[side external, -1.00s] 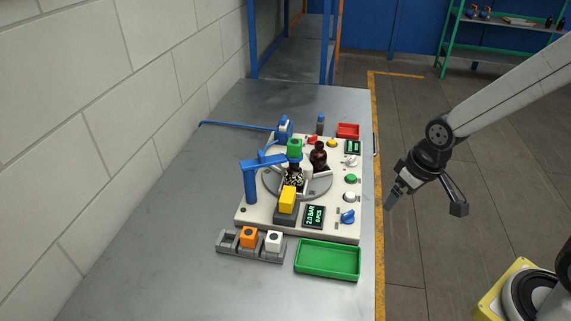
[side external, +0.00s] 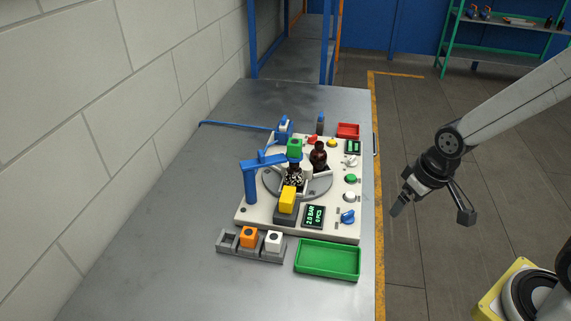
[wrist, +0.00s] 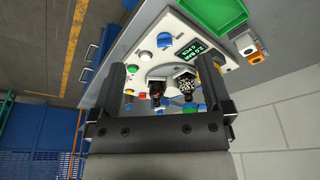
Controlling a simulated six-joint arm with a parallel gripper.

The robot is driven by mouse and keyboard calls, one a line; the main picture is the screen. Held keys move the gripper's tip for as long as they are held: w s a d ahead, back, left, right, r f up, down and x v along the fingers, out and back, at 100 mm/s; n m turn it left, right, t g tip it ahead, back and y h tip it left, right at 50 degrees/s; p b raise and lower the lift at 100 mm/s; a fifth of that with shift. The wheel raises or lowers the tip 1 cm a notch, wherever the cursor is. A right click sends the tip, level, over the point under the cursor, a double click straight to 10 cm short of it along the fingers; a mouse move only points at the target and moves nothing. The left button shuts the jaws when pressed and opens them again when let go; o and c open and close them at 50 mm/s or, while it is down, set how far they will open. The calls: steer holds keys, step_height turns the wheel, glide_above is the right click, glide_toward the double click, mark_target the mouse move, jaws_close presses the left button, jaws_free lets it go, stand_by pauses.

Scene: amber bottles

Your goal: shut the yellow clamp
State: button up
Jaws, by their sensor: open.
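The yellow clamp (side external: 287,199) is a yellow block on a dark grey base at the front of the white machine panel. It stands just in front of an amber bottle with a patterned label (side external: 294,178), on a round grey turntable. I cannot tell whether it touches the bottle. In the wrist view the clamp is mostly hidden behind a finger. My gripper (side external: 431,208) is open and empty, off to the right of the table and well away from the clamp. Its two dark fingers are wide apart in the wrist view (wrist: 162,85).
A blue arm (side external: 252,180) with a green head (side external: 294,148) reaches over the labelled bottle. A second amber bottle (side external: 319,156) stands behind it. A green tray (side external: 328,274) and a grey rack (side external: 229,248) with orange and white blocks stand in front. Knobs line the panel's right edge.

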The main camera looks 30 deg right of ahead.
steer(key=shift+c, duration=1)
steer(key=m+g, duration=0.2)
steer(key=m, duration=0.7)
glide_above(286, 200)
steer(key=f, duration=0.6)
steer(key=shift+s+d, duration=0.3)
steer(key=shift+w+a+f+g, duration=0.25)
steer(key=shift+w+a+g, duration=0.05)
steer(key=shift+a, duration=0.05)
steer(key=shift+f, duration=3.9)
